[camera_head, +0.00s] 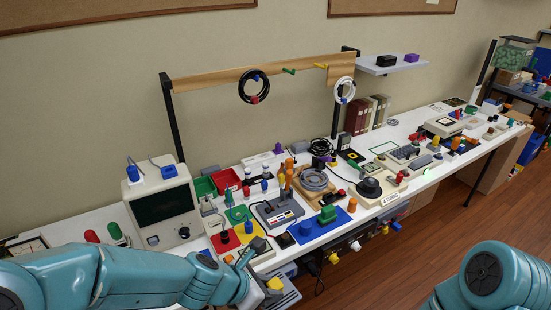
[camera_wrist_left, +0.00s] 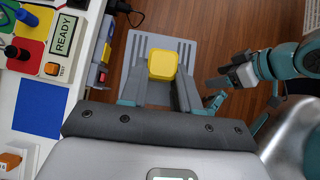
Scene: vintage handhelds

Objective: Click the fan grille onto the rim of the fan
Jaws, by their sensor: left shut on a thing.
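A grey slotted plate (camera_wrist_left: 184,52) with a yellow block (camera_wrist_left: 162,65) on its middle looks like the fan grille. It also shows at the bottom of the head view (camera_head: 286,299). My left gripper (camera_head: 264,275) is shut on the yellow block and holds the plate over the floor, just off the table's front edge. A round grey ringed part (camera_head: 314,180) on a wooden base, mid-table, may be the fan; its rim is too small to make out. My right gripper (camera_wrist_left: 216,94) shows small in the left wrist view, away from the plate; its jaw opening is unclear.
A game controller (camera_head: 278,211), a blue mat (camera_head: 310,230) with a green block and a coloured panel (camera_head: 226,241) crowd the front edge. A beige screen unit (camera_head: 163,207) stands at left. Yellow-tipped parts (camera_head: 356,246) jut below the edge. The floor in front is open.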

